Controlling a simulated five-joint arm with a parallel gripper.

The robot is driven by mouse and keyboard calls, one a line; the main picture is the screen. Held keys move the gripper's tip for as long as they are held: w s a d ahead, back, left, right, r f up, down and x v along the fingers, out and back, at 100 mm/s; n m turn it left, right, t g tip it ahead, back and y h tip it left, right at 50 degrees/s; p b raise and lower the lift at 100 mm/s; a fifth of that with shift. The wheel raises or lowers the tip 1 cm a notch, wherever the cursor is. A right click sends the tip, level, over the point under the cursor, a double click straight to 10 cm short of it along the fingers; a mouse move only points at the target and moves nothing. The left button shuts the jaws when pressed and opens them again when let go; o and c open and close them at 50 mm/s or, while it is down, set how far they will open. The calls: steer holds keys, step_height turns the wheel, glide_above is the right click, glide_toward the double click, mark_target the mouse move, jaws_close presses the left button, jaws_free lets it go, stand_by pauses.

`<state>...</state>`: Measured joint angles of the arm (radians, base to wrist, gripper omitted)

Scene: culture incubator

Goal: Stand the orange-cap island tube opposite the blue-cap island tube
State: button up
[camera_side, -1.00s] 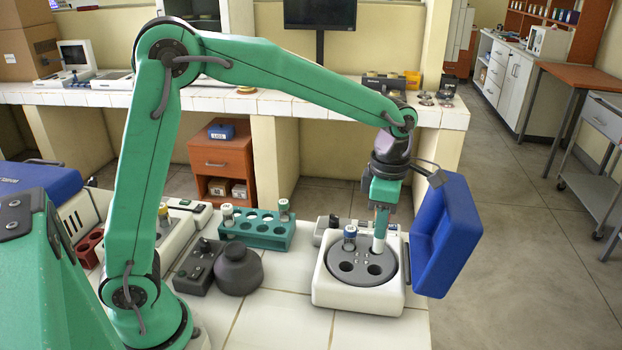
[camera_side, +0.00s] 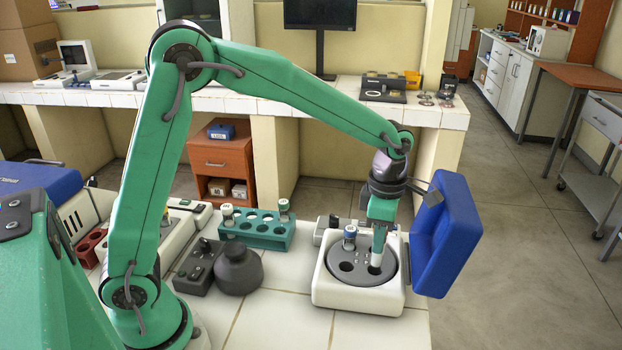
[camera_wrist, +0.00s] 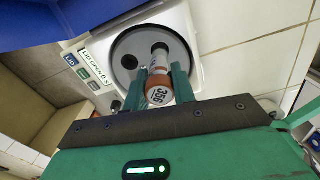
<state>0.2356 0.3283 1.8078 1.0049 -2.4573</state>
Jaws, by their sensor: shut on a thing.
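In the wrist view my gripper (camera_wrist: 160,80) is shut on the orange-cap tube (camera_wrist: 159,96), whose cap reads 356 and whose pale body points down at the rotor. In the side view my gripper (camera_side: 379,234) is over the front right of the grey rotor (camera_side: 358,279). The tube's lower end (camera_side: 376,260) is at the front right hole; I cannot tell how far in it is. The blue-cap tube (camera_side: 350,236) stands upright in the back left of the rotor, diagonally across. I cannot make it out in the wrist view.
The white centrifuge (camera_side: 340,298) has its blue lid (camera_side: 447,238) open at the right, close beside my gripper. A green rack (camera_side: 262,238) with two tubes stands to the left. A dark round-bodied thing (camera_side: 238,272) sits nearer. The tiles in front are clear.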

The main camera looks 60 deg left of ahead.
mark_target(377, 256)
steer(key=shift+f, duration=0.6)
stand_by(0.3)
steer(key=shift+f, duration=0.4)
steer(key=shift+f, duration=0.35)
steer(key=shift+f, duration=1.5)
steer(key=o, duration=1.4)
steer(key=shift+r, duration=3.75)
